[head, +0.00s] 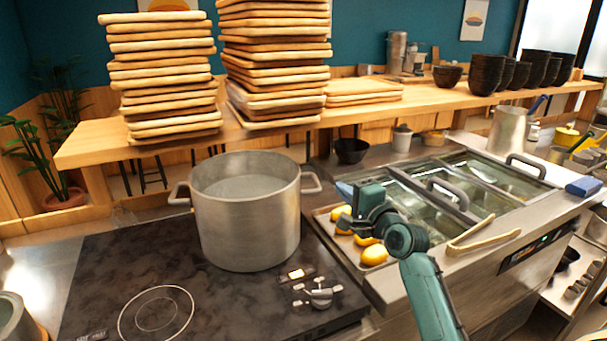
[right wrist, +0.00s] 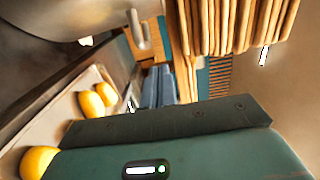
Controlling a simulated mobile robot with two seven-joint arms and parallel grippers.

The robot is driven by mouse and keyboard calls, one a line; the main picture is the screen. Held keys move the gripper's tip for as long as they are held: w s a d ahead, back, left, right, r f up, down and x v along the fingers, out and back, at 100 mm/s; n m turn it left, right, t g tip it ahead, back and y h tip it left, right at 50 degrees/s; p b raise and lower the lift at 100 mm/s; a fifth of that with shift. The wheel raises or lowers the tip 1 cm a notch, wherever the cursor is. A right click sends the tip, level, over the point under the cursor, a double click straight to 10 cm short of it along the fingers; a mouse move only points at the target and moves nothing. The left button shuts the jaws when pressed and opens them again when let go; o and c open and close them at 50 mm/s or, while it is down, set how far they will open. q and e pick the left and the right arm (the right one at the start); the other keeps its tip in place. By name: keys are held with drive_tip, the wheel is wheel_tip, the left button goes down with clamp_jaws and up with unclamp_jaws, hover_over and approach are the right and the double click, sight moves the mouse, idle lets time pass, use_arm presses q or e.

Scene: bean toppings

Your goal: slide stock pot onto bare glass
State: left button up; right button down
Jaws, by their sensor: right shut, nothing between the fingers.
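A large steel stock pot (head: 248,225) with two side handles stands upright on the back right of the black glass cooktop (head: 95,270). It seems to hold pale liquid. A ring-marked area of the glass (head: 155,313) in front and to the left is bare. My right gripper (head: 362,197) is shut and empty, to the right of the pot beside the lemon tray, apart from the pot's right handle. In the right wrist view the gripper's green body fills the bottom, and its fingertips are hard to make out. My left gripper is not in view.
A tray (head: 325,213) of yellow lemons (head: 374,255) lies right of the pot. Beyond it are glass-lidded bins (head: 450,215) and wooden tongs (head: 483,241). Cooktop knobs (head: 320,293) sit near the front. A shelf of stacked boards (head: 165,75) stands behind. Another pot (head: 12,318) shows at the left edge.

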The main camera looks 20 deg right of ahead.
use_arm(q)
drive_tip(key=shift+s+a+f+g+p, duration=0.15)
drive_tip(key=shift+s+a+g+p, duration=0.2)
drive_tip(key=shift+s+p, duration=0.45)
use_arm(e)
drive_tip(key=w+a, duration=0.4)
drive_tip(key=w, duration=0.5)
drive_tip(key=shift+w+a, duration=0.2)
drive_tip(key=shift+a, duration=0.15)
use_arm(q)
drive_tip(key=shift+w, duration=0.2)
